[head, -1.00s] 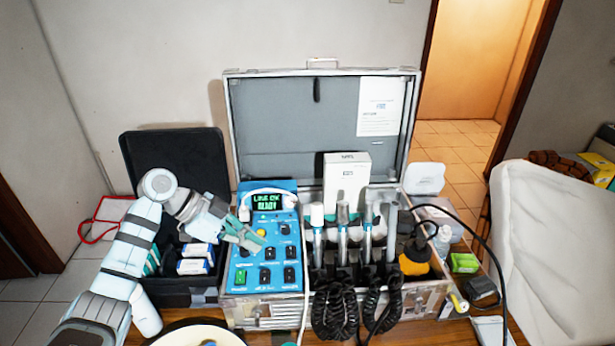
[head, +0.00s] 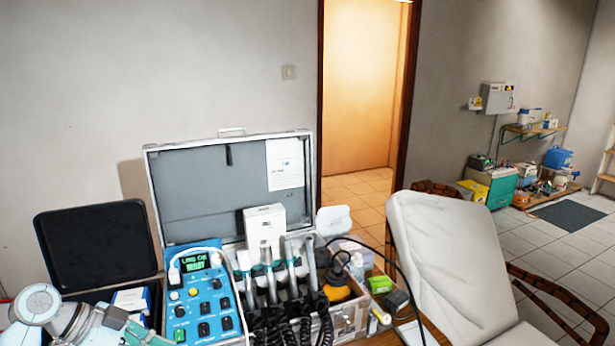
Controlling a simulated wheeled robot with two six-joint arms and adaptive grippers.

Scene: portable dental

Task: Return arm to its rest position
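My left arm comes in at the lower left corner of the head view. My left gripper (head: 148,337) is at the bottom edge, low beside the left side of the blue control panel (head: 207,308). Its teal fingers are partly cut off by the frame, so I cannot tell whether they are open or shut. The panel's green display is lit, and its several knobs and switches are in plain view. I cannot tell whether the gripper touches the panel. My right gripper is not in view.
The open silver case (head: 228,192) holds several dental handpieces (head: 268,275) with black coiled cords. An open black case (head: 97,246) stands to its left. A white box (head: 265,228) stands in the silver case. A white reclining chair (head: 445,262) is at the right.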

